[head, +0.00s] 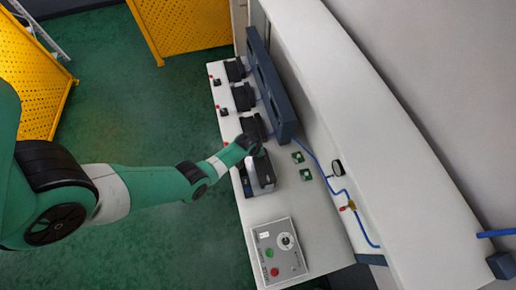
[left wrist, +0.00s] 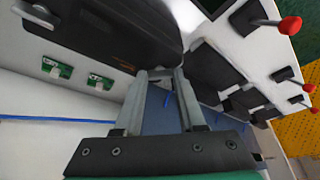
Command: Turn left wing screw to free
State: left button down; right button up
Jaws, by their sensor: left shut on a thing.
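The valve positioner, a dark-cased unit (head: 262,172), stands on the white bench below my left gripper (head: 257,153) in the head view. In the left wrist view its dark case (left wrist: 85,28) fills the top left, with a small orange mark on it. My left gripper (left wrist: 161,74) has its fingertips close together at the lower edge of this case. It is shut on a small part there, which I take to be the left wing screw; the fingertips hide it. My right gripper is in neither view.
More dark units (head: 243,97) with red-knobbed levers (left wrist: 290,25) stand along the bench. Two small green boards (head: 305,174) lie beside the positioner. A grey control box (head: 279,252) with buttons sits at the bench's near end. A blue hose (head: 368,232) runs along the wall.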

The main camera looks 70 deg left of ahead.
pick_arm(q)
jog(key=n, duration=0.2)
jog(key=n+g+y+b, duration=0.1)
jog(key=shift+w+d+n, duration=0.15)
jog(key=shift+w+n, duration=0.05)
jog(key=shift+n, duration=0.2)
jog(key=n, duration=0.2)
jog(key=shift+w+n+g, duration=0.1)
jog(key=shift+n+g, duration=0.2)
jog(key=shift+g, duration=0.1)
jog(key=shift+w+d+n+g+y, duration=0.1)
jog(key=shift+n+g+y, duration=0.35)
jog(key=shift+n, duration=1.05)
jog(key=shift+g, duration=0.25)
jog(key=shift+c, duration=2.4)
grip_release()
